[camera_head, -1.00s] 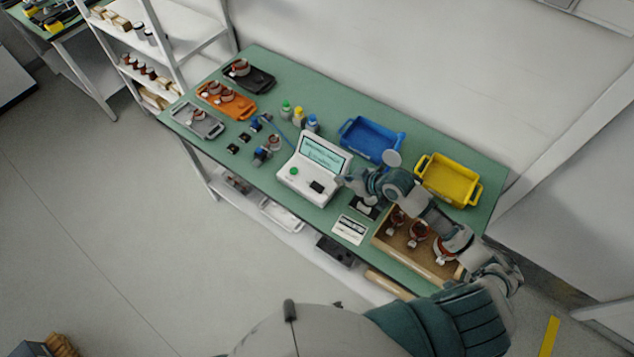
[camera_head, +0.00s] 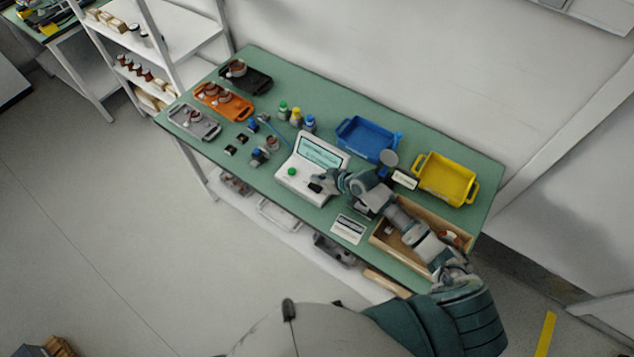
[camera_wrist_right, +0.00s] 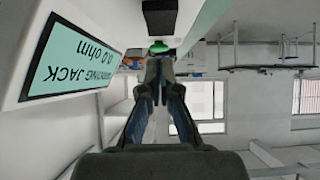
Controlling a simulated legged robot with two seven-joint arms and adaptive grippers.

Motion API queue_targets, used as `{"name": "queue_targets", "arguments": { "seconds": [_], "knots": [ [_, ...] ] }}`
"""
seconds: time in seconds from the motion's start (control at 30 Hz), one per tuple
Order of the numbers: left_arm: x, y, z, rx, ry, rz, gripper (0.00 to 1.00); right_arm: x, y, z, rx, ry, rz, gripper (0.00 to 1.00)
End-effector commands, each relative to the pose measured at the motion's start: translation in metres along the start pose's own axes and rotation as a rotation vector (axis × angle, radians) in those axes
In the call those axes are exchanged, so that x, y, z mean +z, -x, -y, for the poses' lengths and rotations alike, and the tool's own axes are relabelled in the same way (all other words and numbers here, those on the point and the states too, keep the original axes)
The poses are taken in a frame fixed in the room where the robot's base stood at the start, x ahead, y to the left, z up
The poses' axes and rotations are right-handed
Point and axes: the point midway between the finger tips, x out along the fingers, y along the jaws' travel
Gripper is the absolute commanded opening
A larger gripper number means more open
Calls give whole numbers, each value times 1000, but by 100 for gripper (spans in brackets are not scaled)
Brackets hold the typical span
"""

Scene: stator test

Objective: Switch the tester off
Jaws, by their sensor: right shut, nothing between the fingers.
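The tester (camera_head: 297,182) is a white box with a sloped light-green screen (camera_head: 319,152). It stands in the middle of the green table. A green button (camera_head: 291,171) is on the left of its front panel, and a black part (camera_head: 316,187) is on the right. My right gripper (camera_head: 319,179) is shut and empty, over the panel by the black part. In the right wrist view the closed fingertips (camera_wrist_right: 158,66) point toward the green button (camera_wrist_right: 158,47); contact cannot be told. The screen (camera_wrist_right: 75,63) appears upside down there, seeming to read "WRONG JACK 0.0 ohm". My left gripper is out of view.
A blue bin (camera_head: 367,139) and a yellow bin (camera_head: 445,179) stand behind my right arm. A wooden tray (camera_head: 380,243) lies under the forearm. Bottles (camera_head: 296,117), small parts and trays (camera_head: 223,102) are to the left.

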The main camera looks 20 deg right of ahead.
Motion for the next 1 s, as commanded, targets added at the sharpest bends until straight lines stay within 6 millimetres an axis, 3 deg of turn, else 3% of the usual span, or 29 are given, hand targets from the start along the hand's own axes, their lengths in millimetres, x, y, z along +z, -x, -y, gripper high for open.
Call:
{"name": "queue_targets", "arguments": {
  "seconds": [0.27, 1.0],
  "knots": [
    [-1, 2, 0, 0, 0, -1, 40, 22, -18, 0, 0, -3, 3, 0],
    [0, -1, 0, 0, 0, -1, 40, 26, -24, 0, -1, -2, 6, 0]
  ]
}}
